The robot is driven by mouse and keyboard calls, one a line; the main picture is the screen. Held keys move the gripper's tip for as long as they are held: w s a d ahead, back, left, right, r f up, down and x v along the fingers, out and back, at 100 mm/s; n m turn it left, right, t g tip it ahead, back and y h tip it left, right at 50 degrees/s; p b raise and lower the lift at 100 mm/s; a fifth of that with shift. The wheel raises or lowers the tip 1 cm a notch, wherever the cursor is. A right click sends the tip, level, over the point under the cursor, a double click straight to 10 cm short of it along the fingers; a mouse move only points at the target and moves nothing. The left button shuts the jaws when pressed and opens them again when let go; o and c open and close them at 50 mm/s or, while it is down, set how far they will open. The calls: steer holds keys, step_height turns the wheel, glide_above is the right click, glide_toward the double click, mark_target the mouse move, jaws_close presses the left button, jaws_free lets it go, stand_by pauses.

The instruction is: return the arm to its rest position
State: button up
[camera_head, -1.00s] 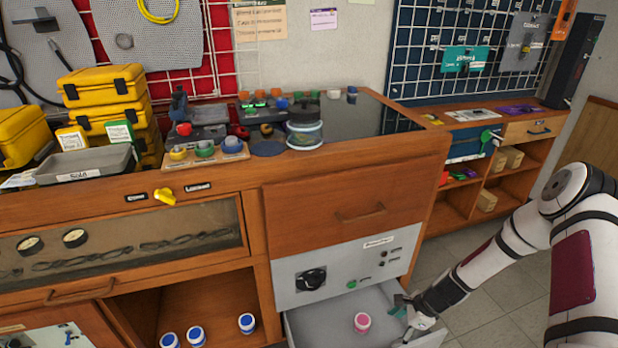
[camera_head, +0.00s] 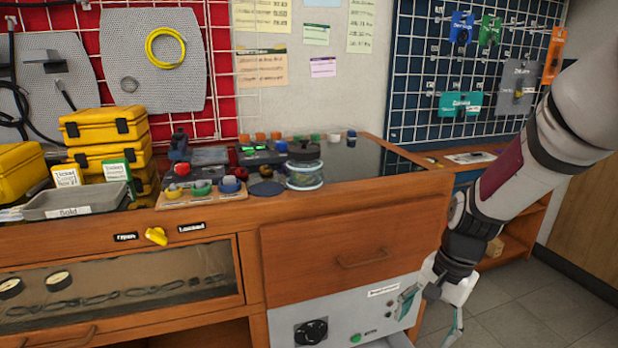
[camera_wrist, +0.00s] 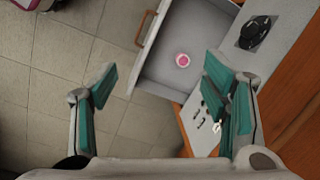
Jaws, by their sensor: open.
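My gripper (camera_head: 432,312) hangs in front of the grey control panel (camera_head: 335,318) at the lower right of the head view. In the wrist view, its two teal-padded fingers (camera_wrist: 160,80) are spread wide apart with nothing between them. The arm rises from the gripper to the upper right edge of the head view. Beyond the fingers, the wrist view shows an open grey drawer (camera_wrist: 155,62) with a pink-and-white jar (camera_wrist: 183,60) in it. The gripper is apart from both. The jar is out of the head view.
The wooden bench (camera_head: 340,215) stands close to the gripper's left. Its top holds a lidded glass jar (camera_head: 304,170), a grey tray (camera_head: 75,202) and yellow cases (camera_head: 105,140). A pegboard (camera_head: 470,75) is behind the arm. Open tiled floor (camera_head: 540,305) lies at the right.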

steer(key=s+a+r+n+h+b, duration=0.1)
steer(key=s+a+r+n, duration=0.15)
steer(key=s+r, duration=0.35)
steer(key=s+a+r+n+b, duration=0.1)
steer(key=s+r+n+b, duration=0.2)
steer(key=s, duration=0.5)
steer(key=s+r+n, duration=0.2)
steer(key=s+n, duration=0.2)
steer(key=s, duration=1.1)
step_height(320, 180, up, 33)
steer(key=t+p, duration=0.4)
steer(key=p, duration=2.6)
steer(key=shift+w+d+h+p, duration=0.2)
steer(key=shift+d+h+p, duration=0.1)
steer(key=shift+h, duration=0.1)
